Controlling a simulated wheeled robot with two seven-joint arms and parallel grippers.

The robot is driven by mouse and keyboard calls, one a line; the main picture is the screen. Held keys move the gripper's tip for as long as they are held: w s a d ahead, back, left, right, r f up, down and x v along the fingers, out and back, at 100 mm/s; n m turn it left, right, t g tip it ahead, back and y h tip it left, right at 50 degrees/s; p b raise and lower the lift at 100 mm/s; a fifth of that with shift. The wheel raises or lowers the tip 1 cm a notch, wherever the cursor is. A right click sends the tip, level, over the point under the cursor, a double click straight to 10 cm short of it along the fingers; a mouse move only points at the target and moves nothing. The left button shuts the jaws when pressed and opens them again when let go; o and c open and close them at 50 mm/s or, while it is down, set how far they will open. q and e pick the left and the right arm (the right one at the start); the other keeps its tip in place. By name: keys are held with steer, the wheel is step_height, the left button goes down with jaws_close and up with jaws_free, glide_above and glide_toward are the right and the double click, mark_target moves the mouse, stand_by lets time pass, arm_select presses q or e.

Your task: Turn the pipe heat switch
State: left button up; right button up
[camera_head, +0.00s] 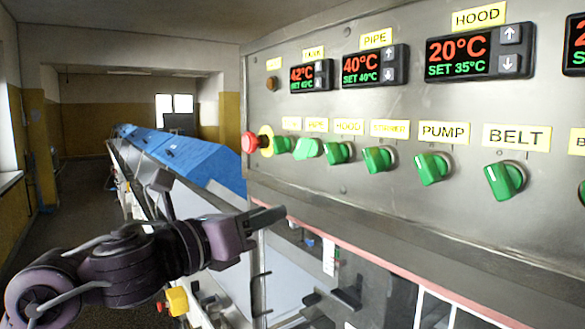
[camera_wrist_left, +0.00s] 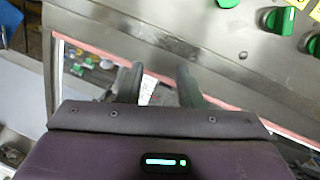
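The pipe switch (camera_head: 308,148) is a green rotary knob under the yellow PIPE label (camera_head: 317,125), in the row on the steel control panel. It looks a lighter green than its neighbours; its exact angle is too small to tell. My left gripper (camera_head: 267,218) is below and left of it, near the panel's lower edge, apart from the knob. In the left wrist view the gripper's two fingers (camera_wrist_left: 158,85) are spread with nothing between them. Green knobs (camera_wrist_left: 278,20) show at that view's top right; which ones they are is unclear. My right gripper is not in view.
A red emergency button (camera_head: 249,142) sticks out left of the knobs. The tank knob (camera_head: 283,146) and hood knob (camera_head: 340,152) sit close on either side of the pipe switch. Displays (camera_head: 375,66) are above. A pink-edged glazed part (camera_head: 400,268) lies below the panel.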

mark_target(299, 145)
arm_select(q)
steer(key=s+a+r+m+g+h, duration=0.25)
steer(key=s+r+m, duration=0.35)
steer(key=r+m, duration=0.5)
steer(key=shift+g+y, duration=0.25)
steer(key=shift+y, duration=0.2)
steer(key=p+x, duration=0.3)
steer(key=x, duration=0.5)
steer(key=shift+d+p, duration=0.2)
steer(key=shift+p, duration=0.15)
steer(key=shift+w+d+f, duration=0.1)
steer(key=shift+d+f, duration=0.05)
steer(key=shift+d, duration=0.05)
jaws_close()
